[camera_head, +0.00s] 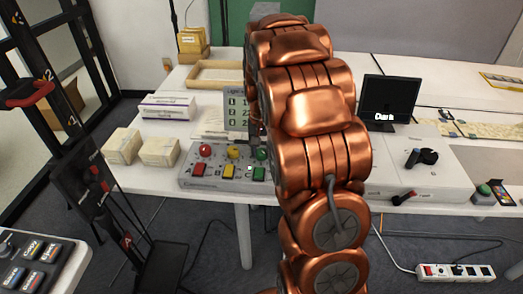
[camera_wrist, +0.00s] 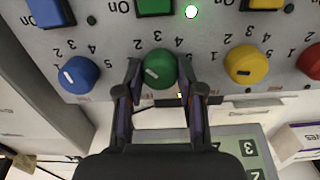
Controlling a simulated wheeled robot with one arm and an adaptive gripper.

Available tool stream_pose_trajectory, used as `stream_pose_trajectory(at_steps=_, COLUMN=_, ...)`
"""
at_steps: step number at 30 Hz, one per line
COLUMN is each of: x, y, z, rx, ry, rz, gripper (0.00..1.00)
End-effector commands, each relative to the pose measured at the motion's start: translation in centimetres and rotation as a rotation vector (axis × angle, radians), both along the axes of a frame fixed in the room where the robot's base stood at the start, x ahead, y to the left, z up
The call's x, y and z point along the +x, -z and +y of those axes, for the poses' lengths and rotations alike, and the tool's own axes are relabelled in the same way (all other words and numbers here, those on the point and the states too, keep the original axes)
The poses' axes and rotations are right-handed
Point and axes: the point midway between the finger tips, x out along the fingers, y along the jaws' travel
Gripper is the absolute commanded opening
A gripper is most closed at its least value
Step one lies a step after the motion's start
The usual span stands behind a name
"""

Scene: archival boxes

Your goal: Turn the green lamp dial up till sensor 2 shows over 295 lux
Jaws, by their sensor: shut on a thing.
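The green dial (camera_wrist: 161,66) is on the grey lamp panel (camera_wrist: 218,50), between the two fingertips of my gripper (camera_wrist: 160,74), which is shut on it. In the head view, the green dial (camera_head: 262,154) shows beside my arm; my gripper is hidden there. The readout board (camera_head: 238,103) behind the panel shows rows 1, 2 and a third, partly covered by my arm. The lux values cannot be read in full; the wrist view shows the board (camera_wrist: 243,143) upside down.
A blue dial (camera_wrist: 79,74) and a yellow dial (camera_wrist: 245,64) flank the green one; a red dial (camera_wrist: 312,62) is at the edge. A black screen (camera_head: 390,96) reads "Dark". Pale boxes (camera_head: 159,151) stand left of the panel. My arm blocks the table's middle.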

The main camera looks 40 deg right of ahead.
Motion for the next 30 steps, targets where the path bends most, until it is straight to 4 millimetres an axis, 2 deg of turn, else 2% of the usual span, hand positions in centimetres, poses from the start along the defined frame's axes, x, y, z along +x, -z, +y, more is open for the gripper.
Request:
stream_pose_trajectory(at_steps=18, x=0.02, y=0.00, z=-0.03, rx=-0.001, ry=0.050, rz=0.000, gripper=0.02)
stream_pose_trajectory(at_steps=19, x=0.02, y=0.00, z=-0.03, rx=-0.001, ry=0.050, rz=0.000, gripper=0.38)
stream_pose_trajectory(at_steps=26, x=0.01, y=0.00, z=-0.02, rx=0.000, ry=0.050, rz=0.000, gripper=0.62)
stream_pose_trajectory(at_steps=30, x=0.01, y=0.00, z=-0.01, rx=0.000, ry=0.050, rz=0.000, gripper=0.63)
